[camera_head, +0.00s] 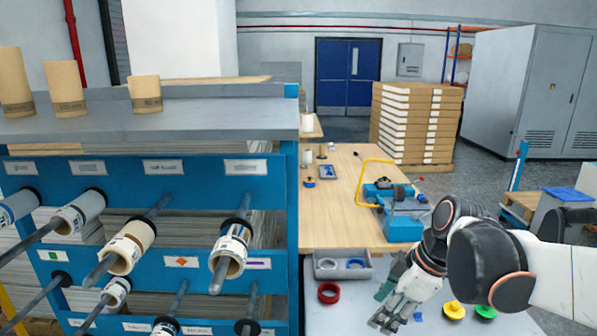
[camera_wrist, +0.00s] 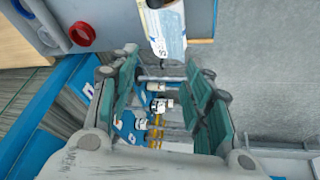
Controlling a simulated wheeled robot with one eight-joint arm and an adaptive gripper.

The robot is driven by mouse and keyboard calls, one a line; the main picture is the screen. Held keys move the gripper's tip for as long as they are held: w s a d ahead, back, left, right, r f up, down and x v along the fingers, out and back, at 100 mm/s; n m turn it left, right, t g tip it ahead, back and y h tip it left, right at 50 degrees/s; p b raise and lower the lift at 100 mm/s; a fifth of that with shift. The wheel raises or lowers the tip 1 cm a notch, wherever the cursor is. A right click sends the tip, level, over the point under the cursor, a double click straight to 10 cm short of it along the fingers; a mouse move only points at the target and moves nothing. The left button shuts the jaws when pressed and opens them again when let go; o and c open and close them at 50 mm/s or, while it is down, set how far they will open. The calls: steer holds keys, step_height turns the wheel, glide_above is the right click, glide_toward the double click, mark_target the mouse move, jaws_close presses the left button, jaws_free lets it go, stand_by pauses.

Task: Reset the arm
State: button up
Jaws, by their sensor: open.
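My arm (camera_head: 490,262) reaches in from the right in the head view, bent, with white and dark links. My gripper (camera_head: 388,312) hangs low over the pale surface in front of the wooden table, right of the blue roll rack. In the wrist view my gripper (camera_wrist: 162,105) shows two green-padded fingers spread apart. Nothing is held between them. Through the gap I see rolls and blue rack parts farther off.
The blue rack (camera_head: 270,205) with rolls on rods fills the left. A red ring (camera_head: 328,292) and a grey tray (camera_head: 343,266) lie left of my gripper, yellow (camera_head: 454,310) and green (camera_head: 486,311) pieces right. A blue machine (camera_head: 402,226) stands on the wooden table (camera_head: 340,215).

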steer(key=s+d+m+t+h, duration=0.1)
steer(key=s+m+t, duration=0.1)
steer(key=s+m, duration=0.4)
steer(key=s+d+r+m+t+h, duration=0.1)
steer(key=s+d+m+t+h, duration=0.1)
steer(key=s+m, duration=0.3)
steer(key=m, duration=0.2)
steer(key=shift+s+m+t+h, duration=0.3)
steer(key=shift+s, duration=0.1)
stand_by(1.0)
